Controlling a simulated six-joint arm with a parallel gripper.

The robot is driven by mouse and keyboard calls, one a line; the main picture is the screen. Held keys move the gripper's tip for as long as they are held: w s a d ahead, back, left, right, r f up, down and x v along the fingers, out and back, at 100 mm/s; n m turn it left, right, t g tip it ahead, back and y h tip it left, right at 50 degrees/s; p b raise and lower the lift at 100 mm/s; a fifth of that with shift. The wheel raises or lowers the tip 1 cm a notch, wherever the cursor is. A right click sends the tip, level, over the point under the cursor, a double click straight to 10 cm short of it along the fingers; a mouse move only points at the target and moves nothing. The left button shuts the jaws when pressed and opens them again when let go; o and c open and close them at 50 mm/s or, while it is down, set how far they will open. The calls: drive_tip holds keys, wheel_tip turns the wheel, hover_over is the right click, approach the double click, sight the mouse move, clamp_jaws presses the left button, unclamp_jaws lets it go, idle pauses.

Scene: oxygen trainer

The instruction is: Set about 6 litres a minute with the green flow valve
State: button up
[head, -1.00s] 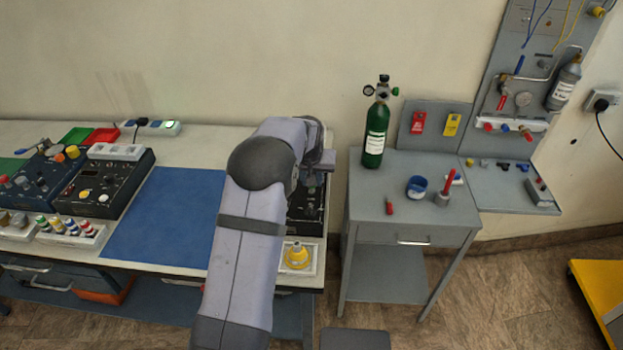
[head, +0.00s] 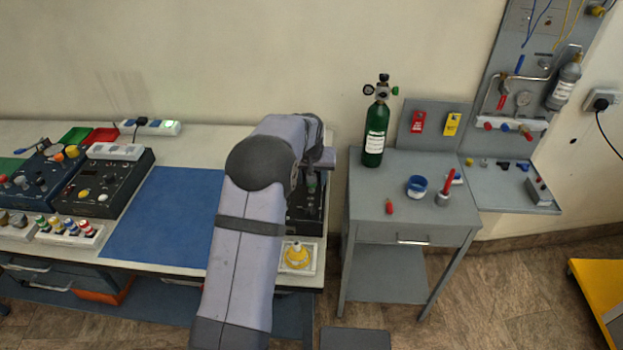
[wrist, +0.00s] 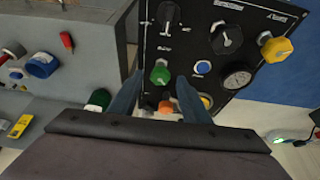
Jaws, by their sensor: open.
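The green flow valve (wrist: 160,74) is a round green knob on a black panel (wrist: 190,40), seen in the wrist view. My gripper (wrist: 158,80) is open, with one dark finger to each side of the green knob in the picture. I cannot tell whether either finger touches it. In the head view the black panel (head: 305,213) is at the right end of the bench, partly hidden by my arm, with a small bit of green below my wrist.
Near the valve are an orange knob (wrist: 166,107), a blue button (wrist: 203,67), a yellow knob (wrist: 276,49) and a black knob (wrist: 227,38). A grey side table (head: 408,225) with a green cylinder (head: 375,135) stands right of the bench. A blue mat (head: 165,215) lies left of my arm.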

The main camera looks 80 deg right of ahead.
drive_tip(key=b+v, duration=0.2)
drive_tip(key=v, duration=0.4)
drive_tip(key=shift+a+r, duration=0.25)
drive_tip(key=shift+r, duration=0.05)
